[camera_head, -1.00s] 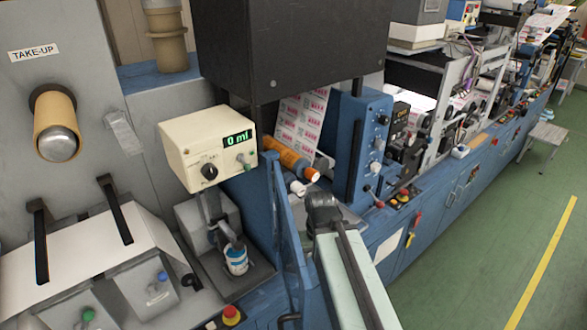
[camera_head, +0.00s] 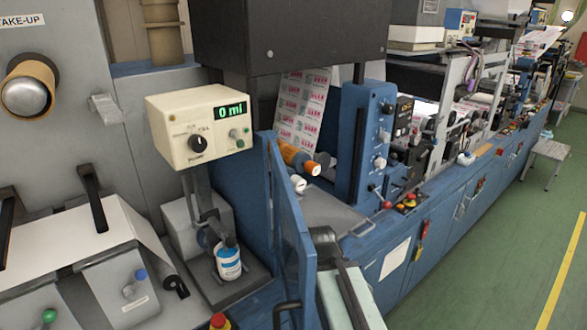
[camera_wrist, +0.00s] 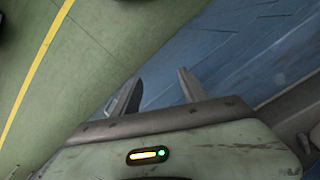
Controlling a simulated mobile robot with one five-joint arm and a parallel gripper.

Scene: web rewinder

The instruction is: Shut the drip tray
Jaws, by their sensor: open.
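My gripper (camera_wrist: 158,90) shows in the wrist view with its two fingers apart and nothing between them. The fingers point toward the blue machine side (camera_wrist: 225,75), with the green floor to the left. In the head view my arm reaches forward at the bottom middle, and the fingertips are hidden. I cannot pick out the drip tray for certain. A grey flat base (camera_head: 250,279) lies under a white and blue cup (camera_head: 228,264), below the cream dispenser box (camera_head: 200,125) reading 0 ml. Whether this base is the tray, I cannot tell.
A blue upright panel (camera_head: 290,230) with a black handle (camera_head: 286,312) stands left of my arm, close to it. A red button (camera_head: 219,321) is at the bottom. The blue machine front (camera_head: 440,235) runs to the right. The green floor (camera_head: 490,250) beside it is clear.

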